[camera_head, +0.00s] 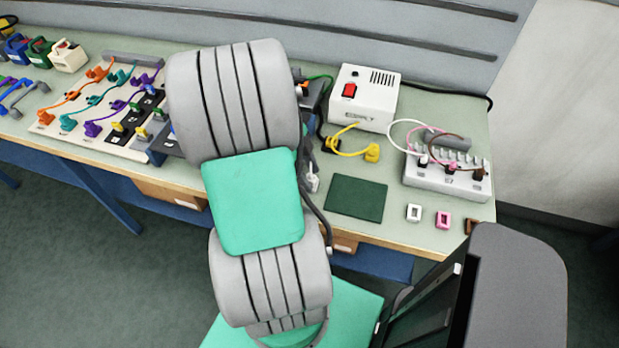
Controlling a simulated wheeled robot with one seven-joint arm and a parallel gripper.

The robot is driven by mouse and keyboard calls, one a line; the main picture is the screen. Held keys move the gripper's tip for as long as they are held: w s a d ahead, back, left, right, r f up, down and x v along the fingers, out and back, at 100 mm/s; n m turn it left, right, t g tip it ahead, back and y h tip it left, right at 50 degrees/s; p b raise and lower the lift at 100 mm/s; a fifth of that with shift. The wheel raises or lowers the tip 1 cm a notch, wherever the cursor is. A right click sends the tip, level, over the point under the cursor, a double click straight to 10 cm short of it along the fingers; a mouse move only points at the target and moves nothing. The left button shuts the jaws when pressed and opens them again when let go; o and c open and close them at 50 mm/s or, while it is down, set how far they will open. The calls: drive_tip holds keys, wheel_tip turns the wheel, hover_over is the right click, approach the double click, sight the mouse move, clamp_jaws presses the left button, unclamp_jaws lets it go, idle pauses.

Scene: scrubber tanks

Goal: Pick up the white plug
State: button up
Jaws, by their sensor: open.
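A white cable (394,134) loops down to the grey multi-socket block (445,181) at the right of the bench. Its small white end (423,160) sits at the block's left end, beside the pink and brown cable ends. A separate small white piece with a dark opening (413,212) lies on the bench in front of the block. I cannot tell whether this piece is a plug or a socket. My arm's thick grey links stand in the middle of the view and reach over the bench.
A pink piece (443,219) and a brown piece (470,227) lie right of the white one, near the front edge. A dark green mat (356,198) lies to the left. Behind it stand a yellow plug (372,153) and a white box with a red switch (365,99).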

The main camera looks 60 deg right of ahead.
drive_tip(key=shift+f, duration=0.1)
drive_tip(key=shift+c, duration=0.3)
clamp_jaws()
